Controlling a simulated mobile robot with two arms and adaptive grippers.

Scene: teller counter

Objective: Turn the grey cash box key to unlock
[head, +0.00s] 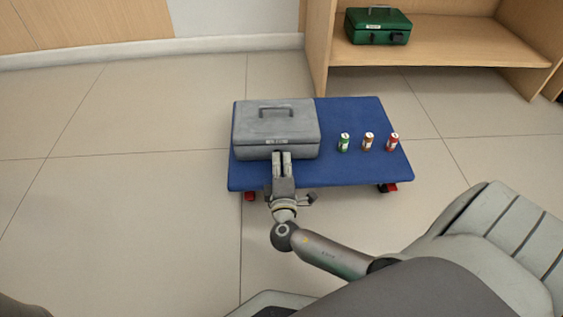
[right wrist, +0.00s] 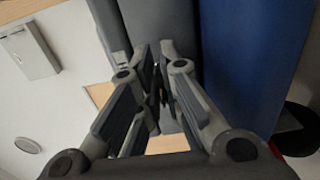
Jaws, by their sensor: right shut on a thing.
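The grey cash box (head: 262,128) stands closed on the blue platform, its handle on top and a small label on its front upper edge. My right gripper (head: 282,158) is at the middle of the box's front face, with its fingers pointing at it. In the right wrist view its fingers (right wrist: 160,80) are closed together around a small dark part, the key, in front of the grey box wall (right wrist: 165,18). The key is mostly hidden by the fingers, so its turn angle cannot be told. My left gripper is out of view.
The blue platform (head: 352,172) is a low wheeled cart. A green can (head: 344,143), an orange-brown can (head: 368,142) and a red can (head: 392,142) stand right of the box. A green cash box (head: 379,26) sits on a wooden shelf (head: 460,45) behind. Floor at left is clear.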

